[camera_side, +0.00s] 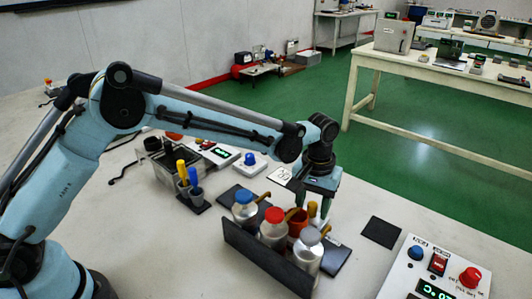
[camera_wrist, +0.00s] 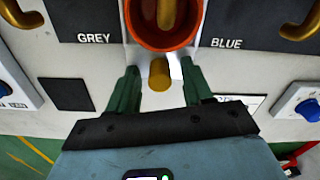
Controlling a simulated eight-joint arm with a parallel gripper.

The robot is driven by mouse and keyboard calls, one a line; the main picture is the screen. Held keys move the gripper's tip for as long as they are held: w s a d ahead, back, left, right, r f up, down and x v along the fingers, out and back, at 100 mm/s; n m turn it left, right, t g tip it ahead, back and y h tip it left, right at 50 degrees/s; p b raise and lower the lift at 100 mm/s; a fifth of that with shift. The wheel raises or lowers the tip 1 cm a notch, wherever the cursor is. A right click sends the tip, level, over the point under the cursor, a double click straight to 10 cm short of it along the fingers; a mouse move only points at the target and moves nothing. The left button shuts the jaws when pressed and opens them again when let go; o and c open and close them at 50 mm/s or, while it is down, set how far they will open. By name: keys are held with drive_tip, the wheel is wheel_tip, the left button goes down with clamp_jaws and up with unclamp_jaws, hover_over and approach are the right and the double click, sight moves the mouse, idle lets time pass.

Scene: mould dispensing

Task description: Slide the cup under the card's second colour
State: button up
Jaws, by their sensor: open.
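The orange-red cup (camera_side: 297,223) stands beside the middle of three capped bottles, blue (camera_side: 244,205), red (camera_side: 273,228) and grey (camera_side: 309,246). In the wrist view the cup (camera_wrist: 137,38) is at the top centre, between the GREY and BLUE labels, with a brass spout (camera_wrist: 167,12) over its mouth. The cup's yellow handle (camera_wrist: 158,75) lies between the fingers of my gripper (camera_wrist: 160,66), which is open around it with gaps on both sides. My gripper also shows in the side view (camera_side: 318,203). A white card (camera_side: 281,174) lies behind; its writing is unreadable.
Brass spouts (camera_wrist: 20,13) and (camera_wrist: 301,24) flank the cup. A dark panel (camera_side: 262,262) fronts the bottles. A dark square (camera_side: 381,232) and a control box (camera_side: 440,270) are at right. Yellow and blue tools (camera_side: 188,178) stand at left.

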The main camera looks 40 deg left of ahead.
clamp_jaws()
idle(0.3)
drive_tip(key=d, duration=0.8)
drive_tip(key=shift+d, duration=0.1)
drive_tip(key=shift+c, duration=1)
unclamp_jaws()
drive_tip(key=shift+o, duration=1)
wheel_tip(320, 180, up, 12)
